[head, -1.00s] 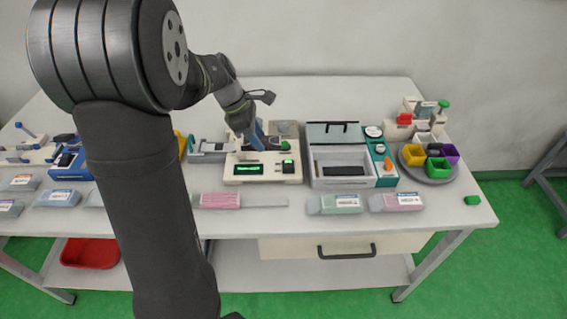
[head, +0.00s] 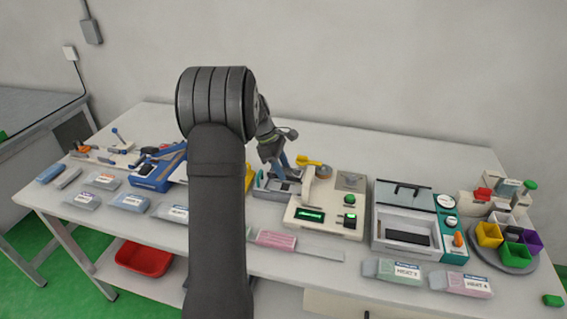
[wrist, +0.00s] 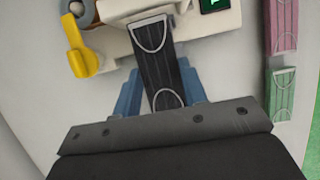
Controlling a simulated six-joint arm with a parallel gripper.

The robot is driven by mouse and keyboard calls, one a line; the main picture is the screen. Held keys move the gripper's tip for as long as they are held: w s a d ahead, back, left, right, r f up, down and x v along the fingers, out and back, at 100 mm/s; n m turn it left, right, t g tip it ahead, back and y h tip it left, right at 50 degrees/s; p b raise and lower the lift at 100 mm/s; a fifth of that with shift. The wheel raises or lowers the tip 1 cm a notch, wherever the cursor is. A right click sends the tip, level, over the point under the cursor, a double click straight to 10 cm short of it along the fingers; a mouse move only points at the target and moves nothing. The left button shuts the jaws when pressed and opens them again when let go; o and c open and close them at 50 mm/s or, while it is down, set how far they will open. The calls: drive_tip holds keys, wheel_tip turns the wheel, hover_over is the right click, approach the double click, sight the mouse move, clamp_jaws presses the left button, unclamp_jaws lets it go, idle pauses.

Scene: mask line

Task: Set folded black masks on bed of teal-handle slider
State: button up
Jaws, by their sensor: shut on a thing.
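My gripper (head: 285,170) is shut on a folded black mask (wrist: 156,60) with pale ear loops. In the wrist view, the blue fingers of my gripper (wrist: 162,92) lie on both sides of the mask. Its far end reaches toward the cream machine (wrist: 115,10). In the head view, my gripper is just left of the cream machine (head: 330,215), over a low grey device (head: 262,190), partly hidden by my arm.
A yellow lever (wrist: 82,52) stands beside the machine, close to my gripper. A white box with a teal panel (head: 447,222) is further right. Pink (head: 275,240) and green (head: 385,268) packs lie along the front edge. A blue device (head: 155,172) is left.

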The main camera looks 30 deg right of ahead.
sight(282, 187)
drive_tip(key=shift+f, duration=2.25)
drive_tip(key=shift+f, duration=0.2)
drive_tip(key=o, duration=1)
drive_tip(key=shift+r, duration=0.15)
drive_tip(key=shift+r, duration=0.85)
drive_tip(key=shift+r, duration=3)
